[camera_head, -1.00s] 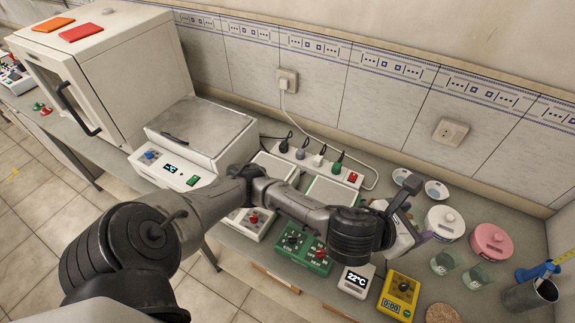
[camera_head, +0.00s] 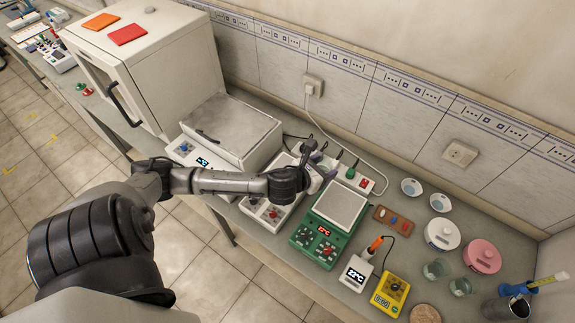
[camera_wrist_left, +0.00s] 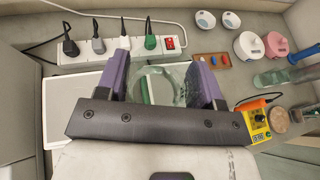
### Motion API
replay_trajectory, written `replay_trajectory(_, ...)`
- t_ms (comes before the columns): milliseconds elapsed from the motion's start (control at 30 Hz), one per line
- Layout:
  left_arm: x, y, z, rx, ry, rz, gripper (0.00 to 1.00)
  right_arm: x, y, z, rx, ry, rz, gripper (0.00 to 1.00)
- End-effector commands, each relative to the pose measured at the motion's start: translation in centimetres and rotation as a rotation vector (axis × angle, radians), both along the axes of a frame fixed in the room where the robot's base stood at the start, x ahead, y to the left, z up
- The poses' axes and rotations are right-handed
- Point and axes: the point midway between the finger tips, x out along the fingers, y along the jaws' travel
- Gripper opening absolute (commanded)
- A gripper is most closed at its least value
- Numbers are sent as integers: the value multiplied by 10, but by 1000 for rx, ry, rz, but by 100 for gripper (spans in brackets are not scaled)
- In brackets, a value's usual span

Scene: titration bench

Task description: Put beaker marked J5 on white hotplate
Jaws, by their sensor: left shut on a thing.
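My left gripper (camera_head: 319,160) is above the bench near the white hotplate (camera_head: 262,213). In the left wrist view its purple fingers (camera_wrist_left: 161,82) are shut on a clear glass beaker (camera_wrist_left: 168,72), whose marking I cannot read. The white hotplate's pale plate (camera_wrist_left: 72,108) lies to the left of the beaker in that view. My arm covers part of this hotplate in the head view. The beaker is mostly hidden there behind the gripper. My right gripper is out of view.
A green hotplate (camera_head: 317,238) stands right of the white one. A power strip (camera_head: 362,182) with plugs and cables runs behind. A large white device (camera_head: 232,130) stands left. Two glass beakers (camera_head: 437,268) (camera_head: 462,286), a thermometer unit (camera_head: 355,273) and a yellow timer (camera_head: 390,292) stand right.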

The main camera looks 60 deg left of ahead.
Motion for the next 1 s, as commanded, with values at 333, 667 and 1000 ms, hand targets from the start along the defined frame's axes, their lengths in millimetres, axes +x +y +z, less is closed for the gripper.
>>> replay_trajectory(333,-16,37,-13,1,2,1,34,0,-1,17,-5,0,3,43)
replay_trajectory(667,-30,99,-52,-1,2,2,34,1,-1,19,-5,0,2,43)
replay_trajectory(1000,-37,133,-72,0,-1,-1,34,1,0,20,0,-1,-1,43)
